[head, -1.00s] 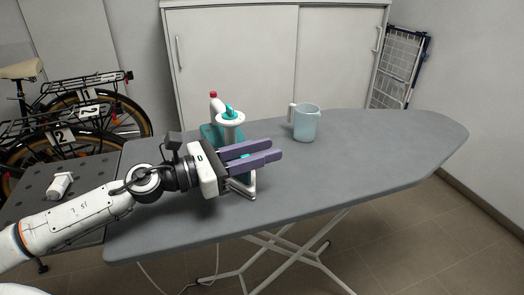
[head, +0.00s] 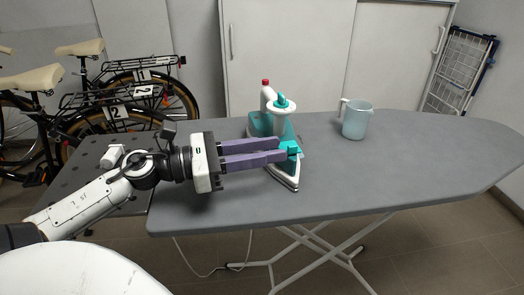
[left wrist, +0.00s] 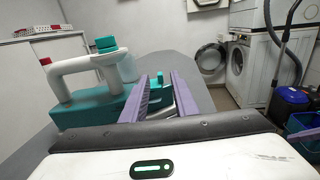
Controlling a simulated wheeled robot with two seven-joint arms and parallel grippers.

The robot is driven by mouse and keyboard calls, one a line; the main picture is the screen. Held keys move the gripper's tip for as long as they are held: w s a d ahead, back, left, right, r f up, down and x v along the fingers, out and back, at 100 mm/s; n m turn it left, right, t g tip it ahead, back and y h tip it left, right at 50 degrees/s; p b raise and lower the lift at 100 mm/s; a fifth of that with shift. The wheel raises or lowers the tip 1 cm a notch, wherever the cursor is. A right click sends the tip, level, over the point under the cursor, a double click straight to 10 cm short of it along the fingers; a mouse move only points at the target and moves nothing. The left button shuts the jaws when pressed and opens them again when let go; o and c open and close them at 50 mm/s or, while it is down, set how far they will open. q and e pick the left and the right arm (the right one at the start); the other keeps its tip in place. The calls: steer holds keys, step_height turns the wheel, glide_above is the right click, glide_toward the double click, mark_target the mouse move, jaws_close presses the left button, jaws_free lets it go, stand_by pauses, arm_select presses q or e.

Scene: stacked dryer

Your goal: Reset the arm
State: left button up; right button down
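My left gripper (head: 283,148) comes in from the left over the grey ironing board (head: 400,180), its two purple fingers apart. The fingertips are at the near left side of the teal and white iron (head: 283,104), overlapping part of its body in the head view. I cannot tell whether they touch it. In the left wrist view the iron (left wrist: 95,112) is left of and beyond the fingers (left wrist: 163,88), and some of its teal shows between them. The iron rests on the board. My right gripper is out of view.
A pale blue jug (head: 354,122) stands on the board, right of the iron. Bicycles (head: 110,95) stand at the left and a white cabinet (head: 290,50) behind. A folded drying rack (head: 458,75) leans at the right. The board's right half is clear.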

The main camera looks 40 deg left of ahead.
arm_select(q)
steer(key=shift+s+a, duration=0.25)
steer(key=shift+s, duration=0.2)
